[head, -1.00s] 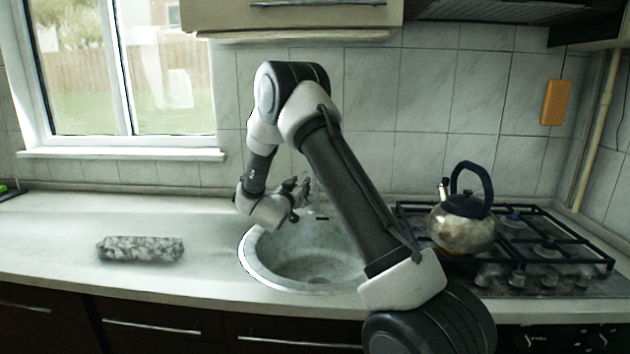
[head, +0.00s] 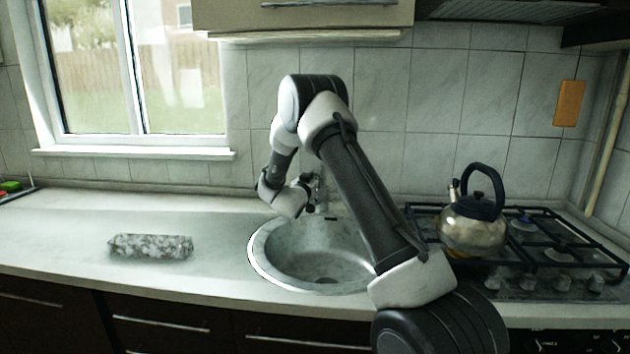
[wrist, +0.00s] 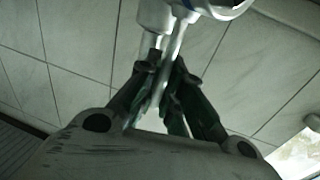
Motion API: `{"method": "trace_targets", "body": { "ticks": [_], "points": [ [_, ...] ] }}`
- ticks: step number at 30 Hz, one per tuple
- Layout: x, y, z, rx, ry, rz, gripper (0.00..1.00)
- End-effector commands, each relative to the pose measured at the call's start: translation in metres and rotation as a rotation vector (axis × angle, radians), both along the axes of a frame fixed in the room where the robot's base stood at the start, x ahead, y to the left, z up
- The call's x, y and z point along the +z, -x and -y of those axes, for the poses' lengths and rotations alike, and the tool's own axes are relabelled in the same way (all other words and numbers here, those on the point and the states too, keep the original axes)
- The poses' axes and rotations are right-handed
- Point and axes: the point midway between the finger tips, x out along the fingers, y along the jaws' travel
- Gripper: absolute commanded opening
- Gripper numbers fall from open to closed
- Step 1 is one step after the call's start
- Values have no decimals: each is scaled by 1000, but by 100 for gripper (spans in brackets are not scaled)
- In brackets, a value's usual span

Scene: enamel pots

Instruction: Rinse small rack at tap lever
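The tap (head: 321,196) stands at the back of the sink (head: 262,262), partly hidden by my arm. In the wrist view, the thin metal tap lever (wrist: 172,62) runs down between the two dark fingers of my gripper (wrist: 165,72). The fingers are drawn in close on both sides of it and appear to touch it. In the head view my gripper (head: 309,183) is at the tap, small and partly hidden. I see no clear rack. A speckled grey, rectangular block (head: 150,247) lies on the counter left of the sink, apart from my gripper.
The round sink bowl looks empty. The counter (head: 215,225) between block and sink is clear. A metal kettle (head: 474,225) with a dark handle stands on the hob (head: 560,257) at right. A window is behind at left, and a wall cupboard hangs above.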

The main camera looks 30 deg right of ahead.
Motion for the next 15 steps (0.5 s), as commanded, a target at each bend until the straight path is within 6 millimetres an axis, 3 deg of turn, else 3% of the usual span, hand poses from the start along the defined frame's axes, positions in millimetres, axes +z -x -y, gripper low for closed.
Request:
{"method": "trace_targets", "body": {
  "ticks": [15],
  "points": [
    [0, 4, -9, -1, 111, 45, 0]
  ]
}}
